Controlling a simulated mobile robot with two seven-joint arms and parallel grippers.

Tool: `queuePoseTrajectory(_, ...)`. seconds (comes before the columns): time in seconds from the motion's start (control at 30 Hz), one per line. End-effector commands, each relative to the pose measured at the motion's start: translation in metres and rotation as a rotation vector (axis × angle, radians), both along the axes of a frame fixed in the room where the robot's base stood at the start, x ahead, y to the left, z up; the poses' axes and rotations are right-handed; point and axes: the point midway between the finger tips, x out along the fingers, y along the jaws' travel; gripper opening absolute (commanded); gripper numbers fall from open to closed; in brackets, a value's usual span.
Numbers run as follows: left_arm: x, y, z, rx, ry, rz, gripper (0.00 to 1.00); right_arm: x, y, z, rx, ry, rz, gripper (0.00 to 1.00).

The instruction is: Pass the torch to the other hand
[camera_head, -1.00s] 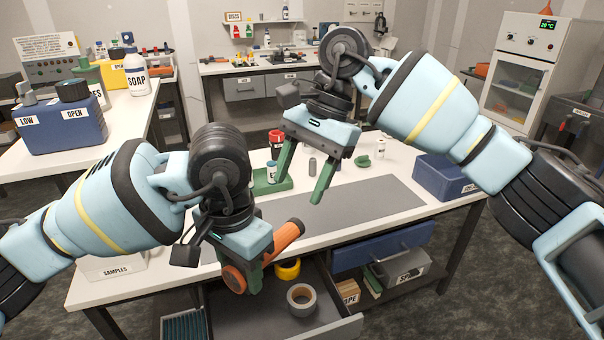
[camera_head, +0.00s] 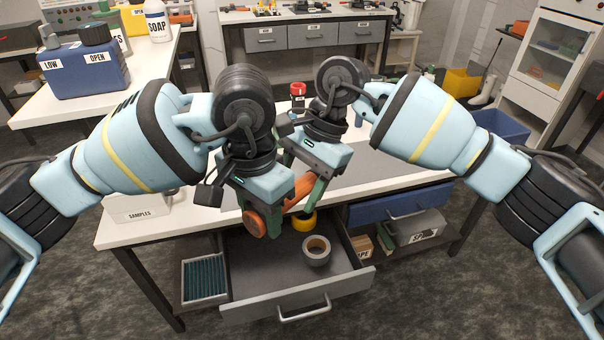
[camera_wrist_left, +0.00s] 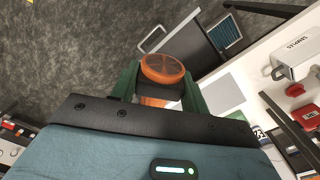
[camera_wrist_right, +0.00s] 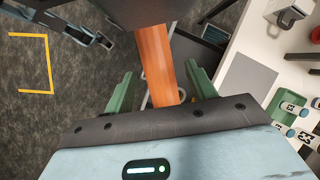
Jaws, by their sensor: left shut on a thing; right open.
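The torch (camera_head: 299,192) is orange with a dark neck. My left gripper (camera_head: 261,222) is shut on it near its round head, above the open drawer. In the left wrist view the orange head (camera_wrist_left: 162,68) faces the camera between the green fingers. My right gripper (camera_head: 304,182) is open at the handle end. In the right wrist view the orange handle (camera_wrist_right: 155,65) reaches between the right gripper's spread green fingers (camera_wrist_right: 160,88), with a visible gap on the right side. Whether either finger touches it I cannot tell.
The open drawer (camera_head: 255,285) below holds a grey tape roll (camera_head: 316,250) and a yellow roll (camera_head: 304,222). A white samples box (camera_head: 139,207) stands on the bench's left end. A blue drawer (camera_head: 400,204) is at the right. A red-topped item (camera_head: 297,90) stands behind the grippers.

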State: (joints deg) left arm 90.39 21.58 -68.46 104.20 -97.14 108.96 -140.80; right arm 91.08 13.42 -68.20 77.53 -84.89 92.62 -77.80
Motion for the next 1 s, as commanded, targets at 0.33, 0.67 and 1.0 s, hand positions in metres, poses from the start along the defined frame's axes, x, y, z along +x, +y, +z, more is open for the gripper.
queuePoseTrajectory(0.33,0.0001,-0.0001,0.0005,-0.001,-0.001,0.000,0.19,-0.0002,0.0003,0.0000,0.000,0.000,0.000,0.43)
queuePoseTrajectory(0.67,0.0002,0.0001,0.0005,0.000,-0.001,0.001,0.49,-0.0001,0.0002,0.0005,0.001,-0.001,0.001,0.04)
queuePoseTrajectory(1.0,0.0001,0.0002,0.0003,-0.001,-0.001,0.000,0.71,0.0000,0.0001,0.0006,0.001,-0.001,0.000,0.04)
